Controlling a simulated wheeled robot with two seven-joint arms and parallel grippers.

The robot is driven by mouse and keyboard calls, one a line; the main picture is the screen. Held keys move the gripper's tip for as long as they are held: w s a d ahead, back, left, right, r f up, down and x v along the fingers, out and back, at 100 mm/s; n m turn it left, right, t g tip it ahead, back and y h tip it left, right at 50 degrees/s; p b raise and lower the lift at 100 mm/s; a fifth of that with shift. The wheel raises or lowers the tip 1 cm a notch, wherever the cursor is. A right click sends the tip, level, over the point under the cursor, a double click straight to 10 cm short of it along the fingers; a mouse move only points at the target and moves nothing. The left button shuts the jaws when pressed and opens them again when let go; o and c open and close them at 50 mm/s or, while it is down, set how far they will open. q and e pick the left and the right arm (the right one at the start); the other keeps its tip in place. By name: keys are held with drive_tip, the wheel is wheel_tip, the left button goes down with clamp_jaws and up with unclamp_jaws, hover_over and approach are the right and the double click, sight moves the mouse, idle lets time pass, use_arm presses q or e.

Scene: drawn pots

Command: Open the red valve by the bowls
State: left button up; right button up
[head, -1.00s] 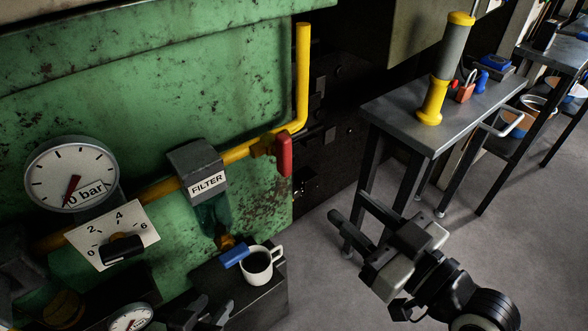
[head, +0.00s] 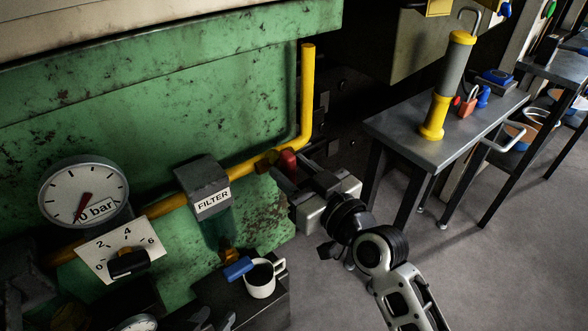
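The red valve handle (head: 288,160) is on the yellow pipe (head: 245,168), right of the box marked FILTER (head: 203,186). Its top shows; its lower part is hidden by my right gripper (head: 300,178). The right gripper's dark fingers are at the handle, seemingly one on each side; whether they press on it I cannot tell. Below the FILTER box hangs a dark green see-through bowl (head: 217,226), with a small blue lever (head: 238,268) under it. My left gripper (head: 210,322) is low at the bottom edge, partly cut off, its fingers apart and empty.
A white cup (head: 261,280) with dark liquid stands on the dark block, close to the blue lever. A gauge (head: 84,192) reading 0 bar and a dial plate (head: 119,248) are at left. A metal table (head: 410,128) with a yellow-grey tool (head: 446,85) stands at right.

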drive_tip(key=shift+c, duration=0.3)
clamp_jaws()
use_arm(q)
drive_tip(key=shift+w+r, duration=0.1)
drive_tip(key=shift+r, duration=0.05)
